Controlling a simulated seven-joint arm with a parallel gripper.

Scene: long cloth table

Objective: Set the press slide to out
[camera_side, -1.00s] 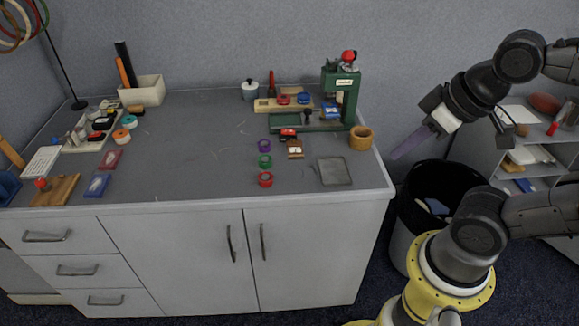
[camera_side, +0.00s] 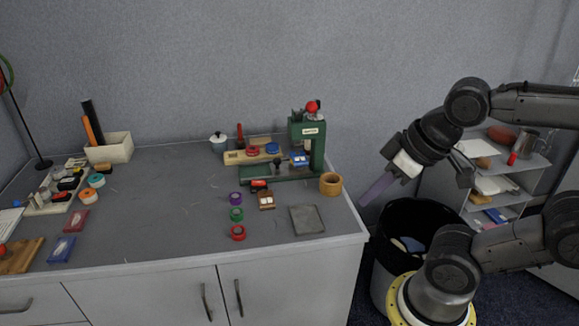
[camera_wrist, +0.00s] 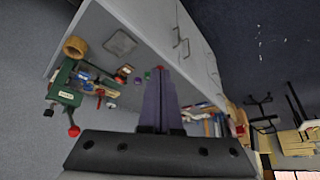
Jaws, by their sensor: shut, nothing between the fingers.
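The green press (camera_side: 316,148), with a red knob on top, stands upright near the right end of the table. It also shows at the left of the wrist view (camera_wrist: 64,80). Its low green base (camera_side: 285,175) reaches left, and a small red and black piece (camera_side: 258,184) is at the base's front left. I cannot tell for sure which part is the slide or how it is set. My gripper (camera_side: 364,203), with long purple fingers, is shut and empty. It hangs beyond the table's right edge, apart from the press. The closed fingers also show in the wrist view (camera_wrist: 160,72).
A wooden ring-shaped cup (camera_side: 331,185) stands right of the press. A grey tray (camera_side: 307,220), several tape rolls and a small wooden block (camera_side: 266,200) are in front. A wooden rack (camera_side: 240,157) is behind the base. A dark bin (camera_side: 408,225) stands below my gripper.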

